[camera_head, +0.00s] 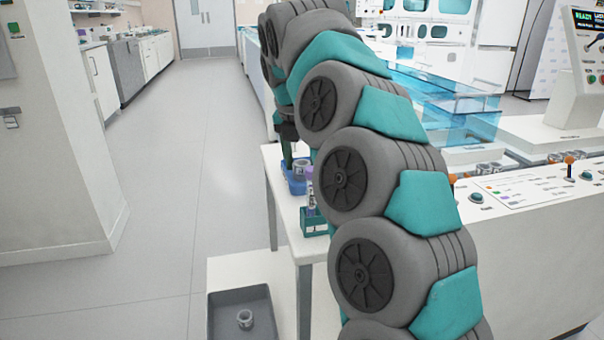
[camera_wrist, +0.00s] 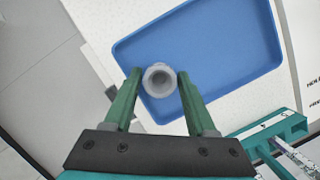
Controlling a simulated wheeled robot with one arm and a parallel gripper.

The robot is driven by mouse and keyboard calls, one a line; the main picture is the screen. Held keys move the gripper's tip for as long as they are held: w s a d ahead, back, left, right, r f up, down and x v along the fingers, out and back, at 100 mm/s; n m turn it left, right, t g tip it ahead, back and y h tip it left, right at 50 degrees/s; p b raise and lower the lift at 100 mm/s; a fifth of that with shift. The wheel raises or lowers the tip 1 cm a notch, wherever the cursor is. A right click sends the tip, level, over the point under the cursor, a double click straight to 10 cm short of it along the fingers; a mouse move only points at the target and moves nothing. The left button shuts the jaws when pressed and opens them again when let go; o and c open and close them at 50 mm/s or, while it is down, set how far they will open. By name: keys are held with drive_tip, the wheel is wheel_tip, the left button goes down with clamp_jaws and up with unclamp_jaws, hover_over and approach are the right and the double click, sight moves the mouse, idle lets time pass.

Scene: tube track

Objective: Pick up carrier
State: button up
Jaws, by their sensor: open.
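The carrier (camera_wrist: 160,82), a small grey round piece with an open hollow top, stands at the near edge of a blue tray (camera_wrist: 240,18) in the wrist view. My gripper (camera_wrist: 159,73) is open, with one green finger on each side of the carrier. A gap shows on both sides, so the fingers do not appear to grip it. How far the fingertips reach down beside it cannot be told. In the head view, the carrier (camera_head: 301,168) shows on the blue tray (camera_head: 296,187) beside my gripper (camera_head: 289,158), partly hidden by my arm.
A teal rack (camera_wrist: 285,132) holding labelled tubes is right of the tray; it also shows in the head view (camera_head: 313,222). A grey bin (camera_head: 222,330) lower down holds another round piece (camera_head: 245,319). A control panel (camera_head: 530,190) is at right. The floor at left is clear.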

drive_tip(key=shift+w+f, duration=0.1)
drive_tip(key=shift+f, duration=0.3)
drive_tip(key=shift+c, duration=0.3)
drive_tip(key=c, duration=0.6)
drive_tip(key=shift+o, duration=0.2)
drive_tip(key=shift+r, duration=0.1)
